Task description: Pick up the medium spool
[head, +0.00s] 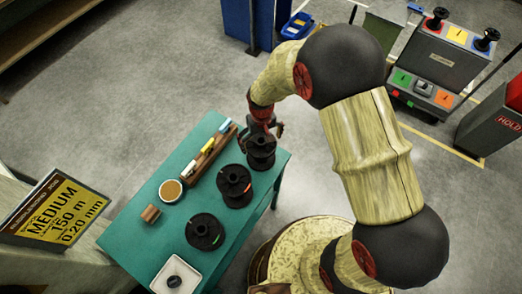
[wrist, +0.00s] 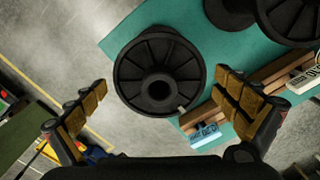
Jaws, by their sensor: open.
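Three black spools stand on the teal table (head: 132,231). One spool (head: 261,158) is at the table's far right, directly under my gripper (head: 264,126). Another spool with an orange mark (head: 235,184) is beside it, and a third with a green mark (head: 205,232) is nearer the front. I cannot tell by size which is the medium one. In the wrist view my gripper (wrist: 160,88) is open, its fingers to either side of the first spool (wrist: 160,60) and apart from it. A sign reading MEDIUM, 150 m, 0.20 mm (head: 58,212) stands left of the table.
A wooden rack (head: 198,165) with several markers runs along the table's far edge. A round tan-topped dish (head: 170,191), a small wooden block (head: 150,214) and a white tray (head: 191,281) are also on the table. A control console (head: 436,62) stands back right.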

